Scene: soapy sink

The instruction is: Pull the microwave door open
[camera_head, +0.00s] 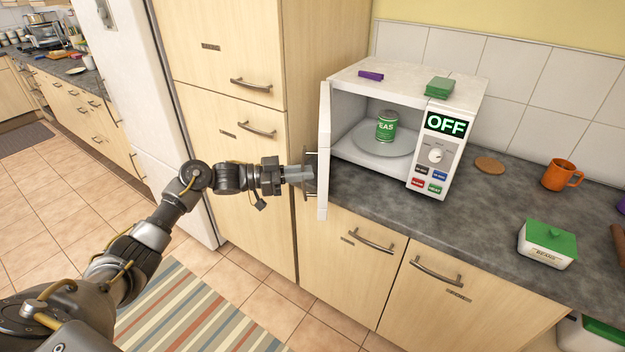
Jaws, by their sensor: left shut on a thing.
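The white microwave (468,98) stands on the dark counter. Its door (324,190) is swung open to the left, seen almost edge-on. A green can labelled peas (386,126) stands upright on the round plate (362,142) inside. The control panel display (446,123) reads OFF. My left gripper (308,174) is at the outer side of the door, shut on the door handle (311,160); the fingertips are partly hard to make out. My right gripper is not in view.
A purple item (371,76) and a green block (439,87) lie on top of the microwave. A coaster (490,165), an orange mug (561,175) and a green-lidded white dish (547,244) are on the counter to the right. A tall cabinet (235,60) stands left of the door.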

